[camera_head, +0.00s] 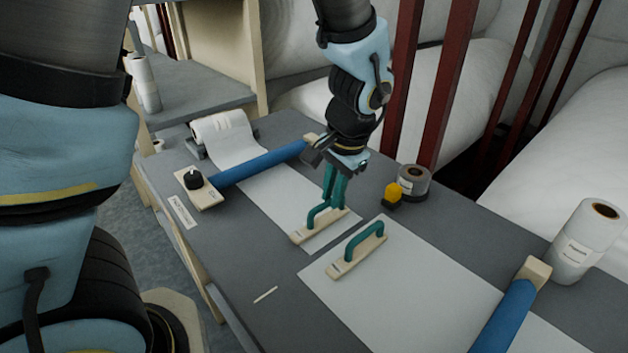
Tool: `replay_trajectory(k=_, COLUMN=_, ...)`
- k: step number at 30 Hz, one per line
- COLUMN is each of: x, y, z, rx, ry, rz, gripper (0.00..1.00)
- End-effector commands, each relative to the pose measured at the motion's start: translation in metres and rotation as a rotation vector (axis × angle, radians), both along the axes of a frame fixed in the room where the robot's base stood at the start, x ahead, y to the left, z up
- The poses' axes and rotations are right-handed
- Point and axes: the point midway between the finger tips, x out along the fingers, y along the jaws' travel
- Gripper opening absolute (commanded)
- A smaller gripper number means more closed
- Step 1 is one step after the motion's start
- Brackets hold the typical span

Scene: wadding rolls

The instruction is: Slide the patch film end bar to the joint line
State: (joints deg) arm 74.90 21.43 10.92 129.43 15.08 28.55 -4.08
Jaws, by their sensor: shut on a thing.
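A pale end bar (305,236) with a green handle lies across the near end of the left white film (275,198), which I take as the patch film. My gripper (331,203), with green fingers, reaches down from above and is shut on this handle; the fingers hide part of it. A second pale bar (347,265) with a green handle lies on the edge of the right white film (400,295). A narrow gap of grey table separates the two films. A short white mark (265,294) lies on the table near the front edge, roughly in line with this gap.
A blue roller bar (262,163) crosses the left film, with a black knob (193,179) at its end. Another blue bar (503,318) crosses the right film. A tape roll (414,181), a yellow-topped item (393,194) and a white roll (584,242) stand towards the back.

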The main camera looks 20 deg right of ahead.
Motion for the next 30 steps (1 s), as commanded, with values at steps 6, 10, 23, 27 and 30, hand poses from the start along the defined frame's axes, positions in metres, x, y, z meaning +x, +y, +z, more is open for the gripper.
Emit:
replay_trajectory(k=6, x=-0.014, y=-0.005, z=0.001, rx=-0.002, ry=-0.001, rz=0.000, gripper=0.00)
replay_trajectory(k=10, x=-0.015, y=-0.005, z=0.001, rx=-0.002, ry=0.000, rz=0.000, gripper=0.00)
replay_trajectory(k=23, x=-0.015, y=-0.005, z=0.001, rx=-0.002, ry=0.001, rz=-0.001, gripper=0.44)
replay_trajectory(k=27, x=-0.015, y=-0.005, z=0.000, rx=-0.001, ry=0.001, rz=0.000, gripper=0.47)
replay_trajectory(k=30, x=-0.014, y=-0.005, z=0.000, rx=-0.001, ry=0.001, rz=0.000, gripper=0.47)
